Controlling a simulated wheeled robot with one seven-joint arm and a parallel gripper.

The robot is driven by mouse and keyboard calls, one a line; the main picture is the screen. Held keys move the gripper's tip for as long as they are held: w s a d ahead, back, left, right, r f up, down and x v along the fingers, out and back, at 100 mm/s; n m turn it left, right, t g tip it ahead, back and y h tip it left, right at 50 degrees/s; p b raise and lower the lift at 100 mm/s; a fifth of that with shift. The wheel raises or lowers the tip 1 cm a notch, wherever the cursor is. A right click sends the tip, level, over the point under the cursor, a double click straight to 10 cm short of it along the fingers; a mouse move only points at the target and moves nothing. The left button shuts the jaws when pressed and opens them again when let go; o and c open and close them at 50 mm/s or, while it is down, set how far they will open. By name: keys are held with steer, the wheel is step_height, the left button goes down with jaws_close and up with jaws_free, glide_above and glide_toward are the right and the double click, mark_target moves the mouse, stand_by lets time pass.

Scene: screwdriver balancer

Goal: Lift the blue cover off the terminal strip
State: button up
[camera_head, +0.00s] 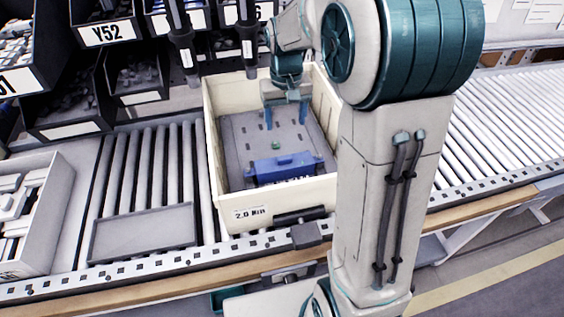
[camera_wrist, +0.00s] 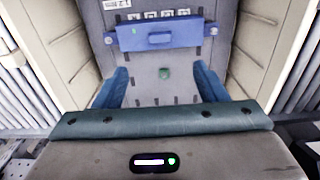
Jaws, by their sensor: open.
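The blue cover (camera_head: 285,167) lies across the near part of a grey panel (camera_head: 235,145) inside a cream bin (camera_head: 222,202). It is a long bar with a raised block in its middle, and a row of white terminal parts shows along its near edge. In the wrist view the cover (camera_wrist: 160,36) is at the top, ahead of my fingers. My gripper (camera_head: 285,117) is open and empty above the far part of the panel, apart from the cover. Its two blue fingers (camera_wrist: 160,88) show in the wrist view with a small green part (camera_wrist: 164,73) beyond them.
The bin's walls stand close around the panel. Two hanging screwdrivers (camera_head: 184,45) are behind the bin at upper left. A grey tray (camera_head: 143,232) lies on the rollers to the left, and a box of white parts (camera_head: 40,215) stands farther left.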

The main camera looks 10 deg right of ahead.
mark_target(284, 158)
steer(key=f+p, duration=0.1)
steer(key=f, duration=1.3)
steer(key=shift+w+f, duration=0.15)
steer(key=shift+w, duration=0.05)
steer(key=c, duration=1.4)
